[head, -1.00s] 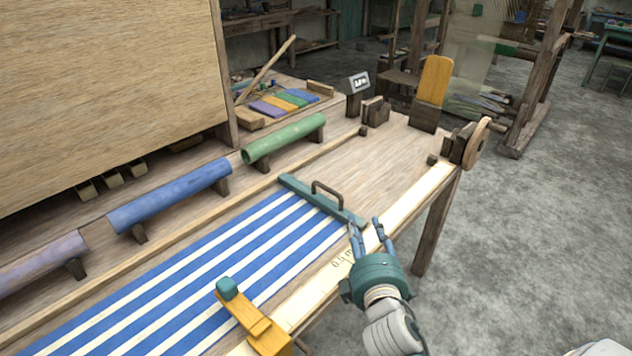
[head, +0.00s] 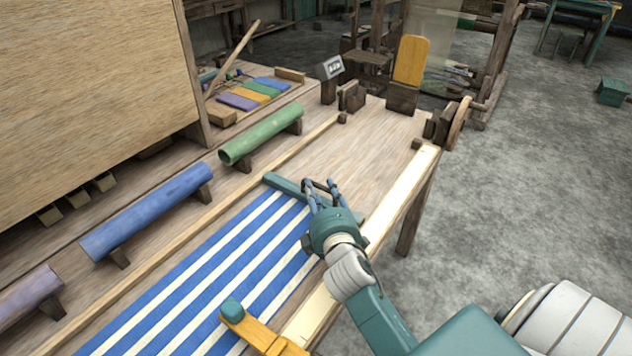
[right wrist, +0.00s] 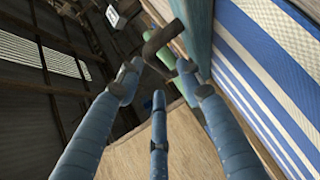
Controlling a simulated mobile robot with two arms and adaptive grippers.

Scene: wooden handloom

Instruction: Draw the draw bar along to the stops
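The teal draw bar (head: 285,185) lies across the far end of the blue-and-white striped cloth (head: 215,265). Its dark handle (right wrist: 165,38) stands up from it. My right gripper (head: 318,186) is at the handle, its fingers around or just beside it, hiding part of the bar. In the right wrist view its fingers (right wrist: 160,82) are spread, with the handle just ahead of and between the tips; I see no closed grip. Two small dark blocks, the stops, sit farther along, one left (head: 343,118) and one right (head: 416,144), apart from the bar. My left gripper is out of view.
A yellow arm with a teal knob (head: 232,308) stands by the cloth's near right edge. Green (head: 262,135) and blue (head: 150,210) rollers line the left. A wooden wheel (head: 460,122) is at the far right corner. The board between bar and stops is clear.

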